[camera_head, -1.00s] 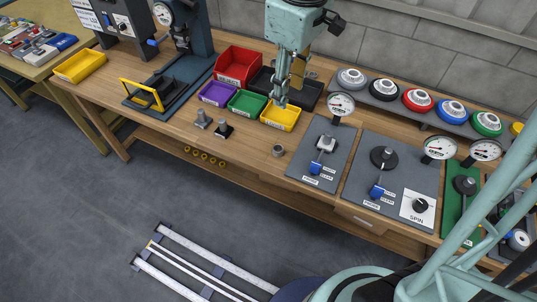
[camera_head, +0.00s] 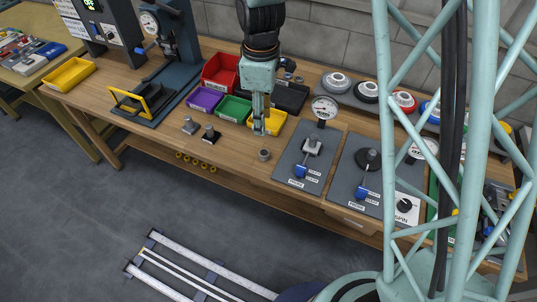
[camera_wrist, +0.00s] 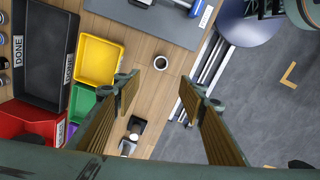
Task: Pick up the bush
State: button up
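The bush, a small grey ring-shaped cylinder (camera_head: 264,155), stands upright on the wooden bench near its front edge. In the wrist view the bush (camera_wrist: 160,62) shows its dark hole, ahead of the gap between my fingertips. My gripper (camera_head: 262,131) points down by the yellow bin, above and behind the bush in the head view. In the wrist view my gripper (camera_wrist: 160,88) is open, with nothing between its fingers. The bush is apart from both fingers.
The yellow bin (camera_wrist: 98,60) and green bin (camera_head: 235,109) lie beside my gripper. Two small parts stand left of the bush, one grey (camera_head: 190,125) and one on a dark base (camera_head: 210,135). A grey gauge plate (camera_head: 297,177) lies to the right. Bench around the bush is bare.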

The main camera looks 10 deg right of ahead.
jog(key=shift+w+a+f+n, duration=0.1)
jog(key=shift+f+n, duration=0.1)
jog(key=shift+f, duration=0.5)
jog(key=shift+w+a+f+n, duration=0.1)
jog(key=shift+f+n, duration=0.1)
jog(key=shift+f, duration=0.45)
send_over(263, 151)
jog(key=s, duration=0.1)
jog(key=shift+s+a+f+b, duration=0.1)
jog(key=shift+f+b, duration=0.3)
jog(key=shift+f, duration=3.9)
jog(key=shift+s+f+b, duration=0.15)
jog(key=shift+f+b, duration=0.25)
jog(key=shift+f, duration=2.2)
jog(key=shift+c, duration=0.9)
jog(key=c, duration=0.8)
